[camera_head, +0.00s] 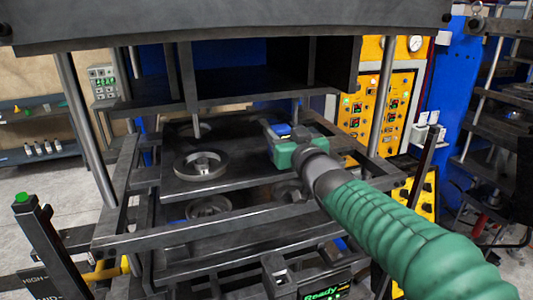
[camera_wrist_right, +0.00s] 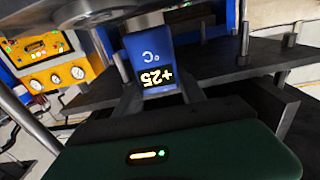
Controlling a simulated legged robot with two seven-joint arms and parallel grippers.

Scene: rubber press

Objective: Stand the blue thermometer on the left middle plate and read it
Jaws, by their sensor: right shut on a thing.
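The blue thermometer (camera_wrist_right: 150,50) is between the fingers of my right gripper (camera_wrist_right: 160,88) in the right wrist view. Its display appears upside down and reads +25 with a °C mark. In the head view a small blue part of the thermometer (camera_head: 281,129) shows beside my right gripper (camera_head: 271,131), which is over the right part of a dark press plate (camera_head: 240,168). A round metal ring mould (camera_head: 203,165) is on the plate's left part. I cannot tell whether the thermometer touches the plate. My left gripper is not in view.
Steel columns (camera_head: 85,130) and dark frame bars surround the plates. A heavy beam (camera_head: 220,25) spans above. A lower plate carries another ring (camera_head: 208,207). A post with a green button (camera_head: 22,197) stands at left. Yellow control panels (camera_head: 378,105) are behind at right.

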